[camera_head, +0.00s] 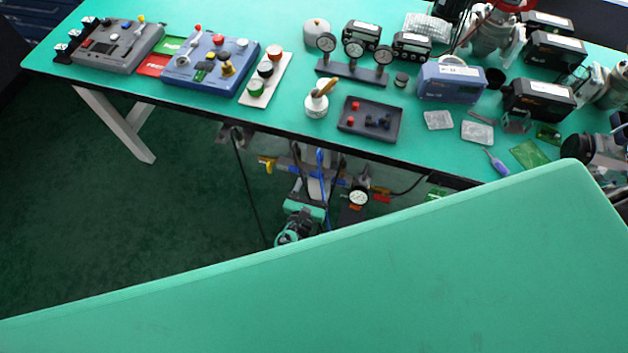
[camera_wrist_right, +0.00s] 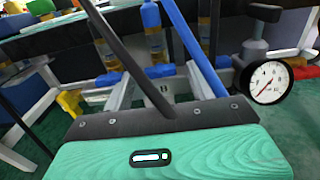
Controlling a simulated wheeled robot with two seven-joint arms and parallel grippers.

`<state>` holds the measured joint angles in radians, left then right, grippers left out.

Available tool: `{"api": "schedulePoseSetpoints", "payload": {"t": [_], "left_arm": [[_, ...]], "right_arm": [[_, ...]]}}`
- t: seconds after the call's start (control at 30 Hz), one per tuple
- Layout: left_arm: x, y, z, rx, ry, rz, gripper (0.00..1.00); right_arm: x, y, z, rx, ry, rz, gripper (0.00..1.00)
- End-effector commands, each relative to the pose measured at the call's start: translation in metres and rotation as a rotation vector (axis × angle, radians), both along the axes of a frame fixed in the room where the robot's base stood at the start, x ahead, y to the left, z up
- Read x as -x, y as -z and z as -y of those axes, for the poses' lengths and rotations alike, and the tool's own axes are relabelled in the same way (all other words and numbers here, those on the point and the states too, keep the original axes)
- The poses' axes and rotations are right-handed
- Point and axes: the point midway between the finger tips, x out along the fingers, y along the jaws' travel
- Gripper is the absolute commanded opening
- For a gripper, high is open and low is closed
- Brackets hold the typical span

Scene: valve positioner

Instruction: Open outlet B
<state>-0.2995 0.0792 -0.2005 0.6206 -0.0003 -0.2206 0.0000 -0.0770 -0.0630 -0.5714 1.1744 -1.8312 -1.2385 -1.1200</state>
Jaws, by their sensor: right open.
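Under the bench edge hangs a pipe assembly with a round white gauge (camera_head: 358,198). It has a yellow valve handle (camera_head: 267,165), a blue handle (camera_head: 294,168) and a red handle (camera_head: 382,199). In the right wrist view the gauge (camera_wrist_right: 268,81) is at the right and a yellow handle (camera_wrist_right: 70,102) at the left. I cannot read which is outlet B. My right gripper (camera_head: 308,194) is low in front of this assembly, its teal housing towards me. It looks open and empty in the wrist view (camera_wrist_right: 165,88); contact cannot be told. My left gripper is not in view.
The green bench (camera_head: 210,112) above carries control boxes, gauges, a dark tray (camera_head: 395,126) and tools. A large teal surface (camera_head: 400,280) fills the foreground and hides much of my arm. Black and blue hoses (camera_wrist_right: 190,50) cross near the gripper. Floor at left is clear.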

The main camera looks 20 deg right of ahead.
Motion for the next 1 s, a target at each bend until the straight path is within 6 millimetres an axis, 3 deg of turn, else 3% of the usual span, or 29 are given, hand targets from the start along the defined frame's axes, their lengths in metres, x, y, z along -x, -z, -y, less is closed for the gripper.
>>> {"api": "schedulePoseSetpoints", "payload": {"t": [0.23, 0.47, 0.5, 1.0], "left_arm": [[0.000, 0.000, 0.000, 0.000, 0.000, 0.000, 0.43], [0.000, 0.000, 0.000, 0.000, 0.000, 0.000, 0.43], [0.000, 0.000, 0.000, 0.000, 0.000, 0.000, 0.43], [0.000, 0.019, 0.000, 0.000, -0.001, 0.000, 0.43]], "right_arm": [[-0.001, 0.000, 0.000, 0.000, 0.000, 0.000, 0.58], [-0.001, 0.000, 0.000, 0.000, 0.000, 0.000, 0.15], [-0.001, 0.000, 0.000, 0.000, 0.000, 0.000, 0.13], [-0.001, 0.003, 0.000, -0.123, -0.001, 0.084, 0.14]]}}
